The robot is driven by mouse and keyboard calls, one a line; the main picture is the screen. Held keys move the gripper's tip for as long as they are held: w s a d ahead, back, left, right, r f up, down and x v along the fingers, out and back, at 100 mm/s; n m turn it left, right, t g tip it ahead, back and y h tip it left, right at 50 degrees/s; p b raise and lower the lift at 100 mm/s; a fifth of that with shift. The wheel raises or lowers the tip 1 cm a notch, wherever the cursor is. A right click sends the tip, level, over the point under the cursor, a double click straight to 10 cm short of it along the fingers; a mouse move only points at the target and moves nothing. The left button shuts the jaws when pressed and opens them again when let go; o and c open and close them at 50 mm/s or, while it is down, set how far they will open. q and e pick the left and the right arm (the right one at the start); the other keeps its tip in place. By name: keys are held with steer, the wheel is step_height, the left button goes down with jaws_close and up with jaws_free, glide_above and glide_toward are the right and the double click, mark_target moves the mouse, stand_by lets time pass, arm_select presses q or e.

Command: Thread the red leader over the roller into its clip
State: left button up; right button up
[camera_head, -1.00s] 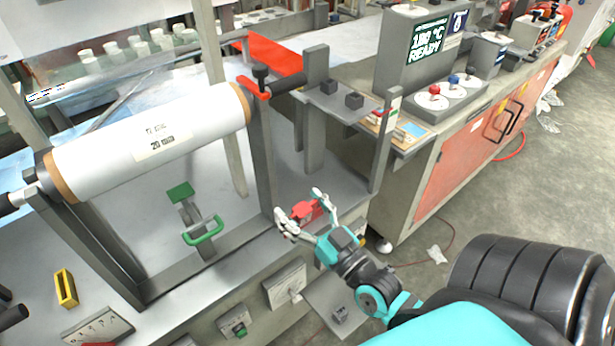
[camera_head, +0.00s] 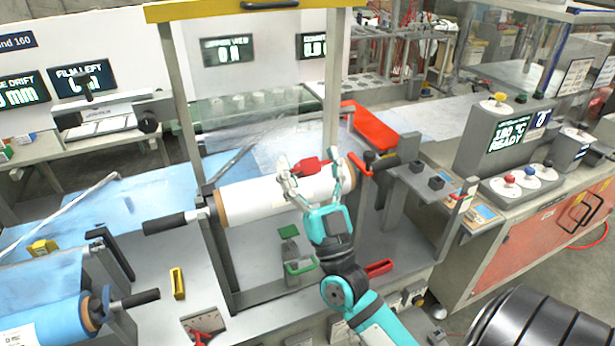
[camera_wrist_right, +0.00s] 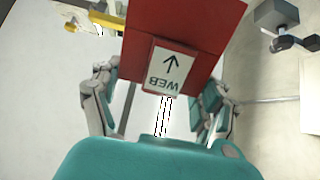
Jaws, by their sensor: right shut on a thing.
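In the right wrist view the leader (camera_wrist_right: 185,30) is a red plate with a white "WEB" arrow label, between the fingers (camera_wrist_right: 158,100). The white roll (camera_head: 250,198) lies across its stand, partly hidden by the gripper. A green-handled clamp (camera_head: 299,266) stands below the roll. A red piece (camera_head: 378,268) sits at the bench's front edge. I cannot tell which part is the leader's clip. My left gripper is out of view.
A red-handled lever (camera_head: 362,163) and dark posts stand at the roll's right end. A red tray (camera_head: 372,128) lies behind. A yellow block (camera_head: 177,284) and blue roll (camera_head: 45,328) are at left. A control box (camera_head: 508,140) stands at right.

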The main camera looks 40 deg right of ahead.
mark_target(300, 172)
steer(key=shift+d, duration=0.15)
steer(key=shift+w+f+b, duration=0.45)
steer(key=shift+f, duration=0.15)
steer(key=shift+w+d+f+b, duration=0.15)
steer(key=shift+w+f+b, duration=0.25)
steer(key=shift+w+f, duration=0.1)
steer(key=shift+w+d+f+b, duration=0.15)
steer(key=shift+w+f+b, duration=0.25)
steer(key=shift+w+f, duration=0.1)
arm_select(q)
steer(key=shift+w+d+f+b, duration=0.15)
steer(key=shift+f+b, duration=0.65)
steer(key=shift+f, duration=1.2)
arm_select(e)
steer(key=shift+w+d+f, duration=0.25)
steer(key=shift+w+f, duration=0.7)
steer(key=shift+w, duration=0.1)
